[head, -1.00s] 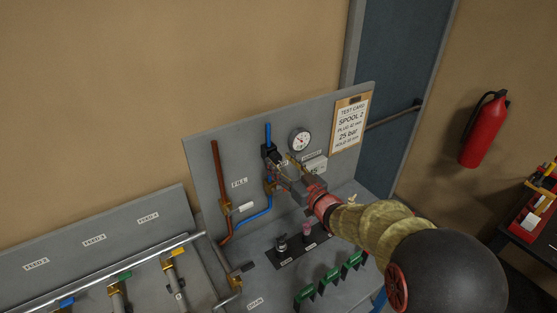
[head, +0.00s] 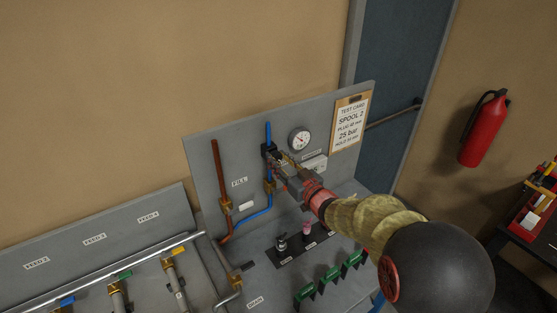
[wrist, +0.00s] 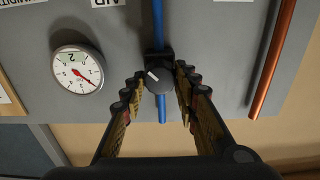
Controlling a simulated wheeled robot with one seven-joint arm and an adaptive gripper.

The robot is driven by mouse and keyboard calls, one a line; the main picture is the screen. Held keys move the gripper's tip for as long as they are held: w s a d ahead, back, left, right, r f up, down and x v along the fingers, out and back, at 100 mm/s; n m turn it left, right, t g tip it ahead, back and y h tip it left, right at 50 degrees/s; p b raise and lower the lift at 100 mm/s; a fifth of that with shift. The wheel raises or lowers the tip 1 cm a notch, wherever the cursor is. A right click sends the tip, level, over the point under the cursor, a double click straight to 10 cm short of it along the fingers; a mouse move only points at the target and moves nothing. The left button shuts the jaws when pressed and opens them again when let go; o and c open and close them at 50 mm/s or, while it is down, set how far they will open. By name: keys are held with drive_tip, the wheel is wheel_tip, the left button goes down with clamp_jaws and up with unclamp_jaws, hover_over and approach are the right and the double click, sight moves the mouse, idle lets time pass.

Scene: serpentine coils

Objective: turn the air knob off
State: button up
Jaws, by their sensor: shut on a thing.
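The air knob (wrist: 158,78) is dark and round with a white pointer mark. It sits on the blue pipe line of the grey panel, in the upper middle of the wrist view, where the picture is upside down. The mark slants, pointing to the upper left there. My gripper (wrist: 160,82) has its two fingers on either side of the knob, shut on it. In the head view my gripper (head: 273,157) reaches the panel at the black valve body on the blue pipe (head: 268,130); the fingers largely hide the knob there.
A pressure gauge (head: 299,139) is beside the knob, with a copper pipe (head: 217,170) on the other side. A test card (head: 350,122) hangs at the panel's right. Below are black knobs (head: 281,243) and green-handled valves (head: 330,276). A fire extinguisher (head: 484,130) hangs far right.

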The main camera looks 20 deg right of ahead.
drive_tip(key=c, duration=0.4)
drive_tip(key=shift+o, duration=0.2)
drive_tip(key=shift+n+b, duration=0.3)
drive_tip(key=shift+b, duration=0.25)
drive_tip(key=shift+a+f+n+b, duration=0.1)
drive_tip(key=shift+f+n+b, duration=0.05)
drive_tip(key=shift+n+b, duration=4.6)
drive_tip(key=shift+f+n+b, duration=0.1)
drive_tip(key=shift+n+b, duration=3.9)
drive_tip(key=shift+b, duration=1.5)
drive_tip(key=shift+a+f+n+b, duration=0.1)
drive_tip(key=shift+f+n+b, duration=0.05)
drive_tip(key=shift+n+b, duration=4.6)
drive_tip(key=shift+b, duration=0.35)
drive_tip(key=o, duration=1)
